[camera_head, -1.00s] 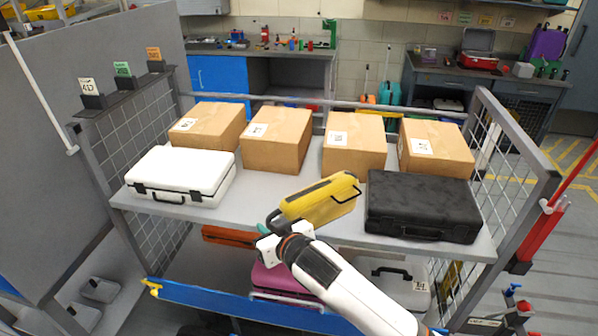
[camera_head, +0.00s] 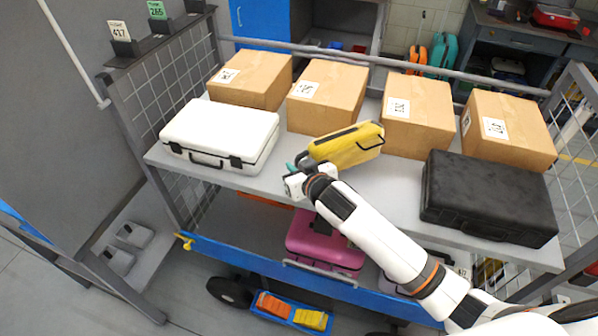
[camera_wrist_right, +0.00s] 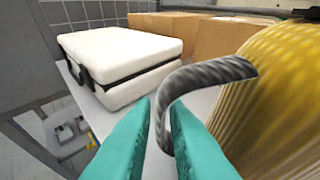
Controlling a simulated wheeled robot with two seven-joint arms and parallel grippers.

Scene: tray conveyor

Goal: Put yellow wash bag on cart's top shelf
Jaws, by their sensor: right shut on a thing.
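The yellow wash bag (camera_head: 346,147) is at the cart's top shelf (camera_head: 385,188), between the white case and the black case, in front of the cardboard boxes. It looks tilted, and I cannot tell whether it touches the shelf. My right gripper (camera_head: 292,168) is at the bag's left end. In the right wrist view my teal fingertips (camera_wrist_right: 160,125) are shut on the bag's dark curved handle (camera_wrist_right: 205,85), with the yellow ribbed side (camera_wrist_right: 275,90) close on the right. My left gripper is not in view.
A white case (camera_head: 222,130) is left on the shelf and a black case (camera_head: 488,196) right. Several cardboard boxes (camera_head: 327,95) line the back. A magenta case (camera_head: 325,240) is on the lower level, behind a blue bar (camera_head: 262,266). Mesh panels (camera_head: 168,90) close the sides.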

